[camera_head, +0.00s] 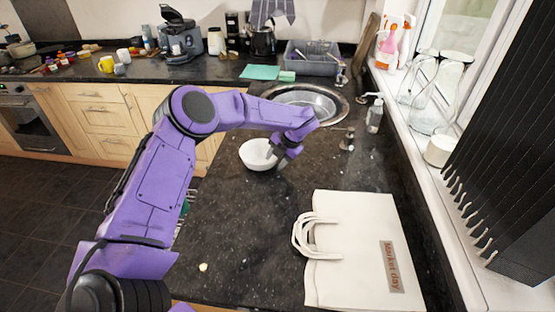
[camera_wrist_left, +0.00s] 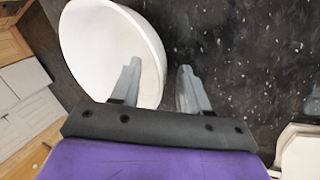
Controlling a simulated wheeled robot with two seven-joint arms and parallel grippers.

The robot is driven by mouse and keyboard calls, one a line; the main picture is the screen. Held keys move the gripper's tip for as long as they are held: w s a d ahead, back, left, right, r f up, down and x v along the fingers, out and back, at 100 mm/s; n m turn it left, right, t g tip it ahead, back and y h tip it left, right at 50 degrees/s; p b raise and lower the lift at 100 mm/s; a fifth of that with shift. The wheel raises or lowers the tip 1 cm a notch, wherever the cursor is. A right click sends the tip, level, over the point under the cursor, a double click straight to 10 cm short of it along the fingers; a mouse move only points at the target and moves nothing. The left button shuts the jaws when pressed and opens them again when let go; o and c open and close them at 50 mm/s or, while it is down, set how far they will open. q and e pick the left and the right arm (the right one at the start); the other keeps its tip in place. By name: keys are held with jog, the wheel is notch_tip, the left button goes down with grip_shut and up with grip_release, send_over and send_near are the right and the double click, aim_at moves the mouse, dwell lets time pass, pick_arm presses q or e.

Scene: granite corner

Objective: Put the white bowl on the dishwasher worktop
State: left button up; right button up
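The white bowl (camera_head: 257,154) is upright at the dark worktop (camera_head: 240,230), near its left edge and in front of the sink. I cannot tell whether its base touches the surface. My left gripper (camera_head: 276,156) reaches down at the bowl's right side. In the left wrist view, the bowl (camera_wrist_left: 105,40) fills the upper left. The left gripper (camera_wrist_left: 158,88) is open there, with one finger over the bowl's inside and the other outside its wall, the rim between them. Which part of the worktop is the dishwasher's is not marked. My right gripper is not in view.
A white bag (camera_head: 350,250) lies on the worktop at the right front. The round sink (camera_head: 305,103) is behind the bowl, and a soap bottle (camera_head: 375,115) stands right of it. The worktop between bowl and bag is clear.

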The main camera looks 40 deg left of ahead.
pick_arm(q)
jog(key=b+v, duration=0.3)
jog(key=v, duration=0.9)
jog(key=shift+b, duration=0.3)
jog(key=shift+r, duration=0.1)
